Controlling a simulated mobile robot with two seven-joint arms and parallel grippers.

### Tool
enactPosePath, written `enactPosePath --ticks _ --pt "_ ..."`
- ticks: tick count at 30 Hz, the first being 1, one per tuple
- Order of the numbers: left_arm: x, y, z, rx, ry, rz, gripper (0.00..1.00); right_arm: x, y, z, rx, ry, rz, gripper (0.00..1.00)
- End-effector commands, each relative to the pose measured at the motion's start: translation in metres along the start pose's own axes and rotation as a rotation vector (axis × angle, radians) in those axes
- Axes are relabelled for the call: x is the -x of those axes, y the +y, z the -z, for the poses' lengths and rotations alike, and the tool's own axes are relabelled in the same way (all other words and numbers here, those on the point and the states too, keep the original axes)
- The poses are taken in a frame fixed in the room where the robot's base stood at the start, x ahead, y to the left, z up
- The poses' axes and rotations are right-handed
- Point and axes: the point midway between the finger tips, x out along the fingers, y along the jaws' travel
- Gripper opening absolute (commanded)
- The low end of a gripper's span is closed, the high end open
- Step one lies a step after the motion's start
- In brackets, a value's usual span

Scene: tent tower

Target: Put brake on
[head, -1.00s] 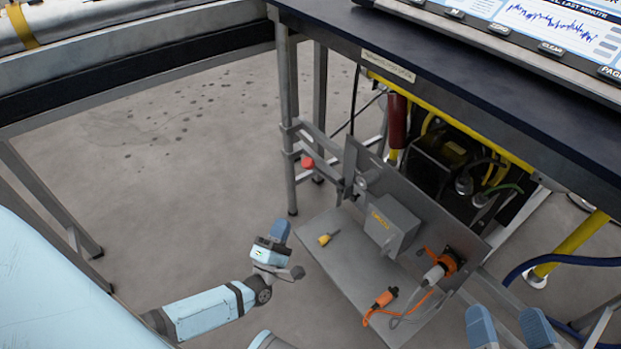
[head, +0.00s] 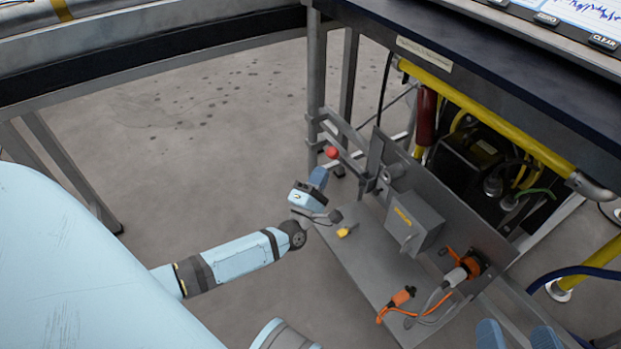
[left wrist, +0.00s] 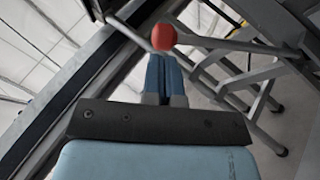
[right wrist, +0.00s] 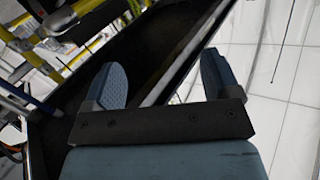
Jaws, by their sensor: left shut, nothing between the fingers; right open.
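A red ball knob (head: 332,152) sits at the end of a grey lever by the table's leg frame, and looks like the brake handle. It also shows in the left wrist view (left wrist: 164,37), just beyond my fingertips. My left gripper (head: 319,176) is shut and empty, with its tips just below and left of the knob in the head view. In the left wrist view its closed fingers (left wrist: 163,65) point at the knob; whether they touch it I cannot tell. My right gripper (head: 518,335) is open and empty; its spread fingers show in the right wrist view (right wrist: 162,78).
A grey shelf (head: 365,265) under the dark tabletop (head: 480,75) holds a grey box (head: 413,222), a yellow piece (head: 346,231) and an orange plug (head: 402,296) with cable. A yellow rail (head: 490,120) runs under the tabletop. The floor on the left (head: 190,150) is clear.

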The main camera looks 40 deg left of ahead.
Motion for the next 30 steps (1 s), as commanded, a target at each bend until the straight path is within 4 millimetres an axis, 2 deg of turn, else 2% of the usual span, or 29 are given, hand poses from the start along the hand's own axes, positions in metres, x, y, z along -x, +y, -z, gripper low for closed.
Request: enactPosePath --ticks 3,7,26,30 --pt "-0.016 -0.001 0.001 0.000 0.000 -0.002 0.00 -0.001 0.001 -0.007 0.002 -0.021 0.004 0.82" --pt "-0.026 -0.001 0.001 0.000 0.000 -0.001 0.00 -0.003 0.003 -0.003 0.022 -0.006 0.004 0.82" --pt "-0.037 0.005 -0.003 -0.011 0.001 0.021 0.00 -0.001 0.000 0.005 0.006 -0.009 0.005 0.82" --pt "-0.048 0.010 -0.009 -0.030 0.002 0.059 0.00 0.003 -0.005 0.030 -0.003 0.073 -0.007 0.82"
